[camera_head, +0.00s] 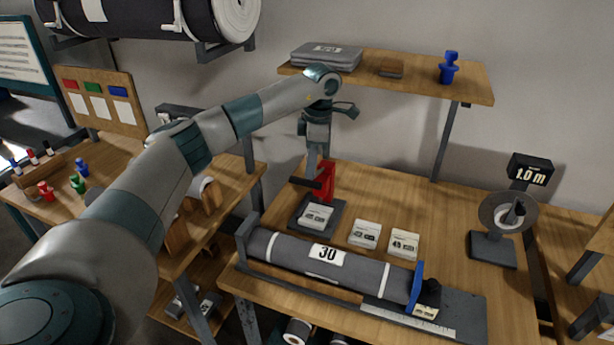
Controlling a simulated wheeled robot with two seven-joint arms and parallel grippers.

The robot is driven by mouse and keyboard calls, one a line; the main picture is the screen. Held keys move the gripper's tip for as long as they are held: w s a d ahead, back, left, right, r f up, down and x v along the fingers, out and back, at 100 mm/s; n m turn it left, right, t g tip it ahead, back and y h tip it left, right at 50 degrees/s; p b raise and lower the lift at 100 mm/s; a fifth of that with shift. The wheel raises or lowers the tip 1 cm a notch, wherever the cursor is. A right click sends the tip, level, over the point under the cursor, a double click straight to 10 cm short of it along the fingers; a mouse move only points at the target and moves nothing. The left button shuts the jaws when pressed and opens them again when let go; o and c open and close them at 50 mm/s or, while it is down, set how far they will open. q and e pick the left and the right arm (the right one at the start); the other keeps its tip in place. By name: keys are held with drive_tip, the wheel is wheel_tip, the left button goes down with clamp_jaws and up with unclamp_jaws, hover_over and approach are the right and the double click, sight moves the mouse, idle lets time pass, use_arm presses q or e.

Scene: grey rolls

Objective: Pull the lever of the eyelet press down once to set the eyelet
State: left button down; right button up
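The eyelet press (326,183) is a red upright body on a dark base plate, standing on the wooden bench. Its black lever (303,183) sticks out to the left of the red body. My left arm reaches in from the left, and my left gripper (312,174) points down right above the press. Its fingertips are at or very near the lever; I cannot tell if they touch it. The fingers are small and seen edge-on, so their opening is unclear. A white labelled card (317,213) lies on the press base. My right gripper is out of view.
A shelf (420,84) hangs above. A round gauge (508,212) stands right.

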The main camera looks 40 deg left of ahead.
use_arm(q)
wheel_tip(320, 180, down, 2)
drive_tip(key=shift+f+b, duration=0.25)
drive_tip(key=shift+b, duration=0.15)
drive_tip(key=shift+w+d+r, duration=0.25)
drive_tip(key=shift+w+d, duration=0.25)
drive_tip(key=shift+d, duration=0.1)
drive_tip(key=shift+w+d+r, duration=0.25)
drive_tip(key=shift+w+d, duration=0.25)
drive_tip(key=shift+d, duration=0.1)
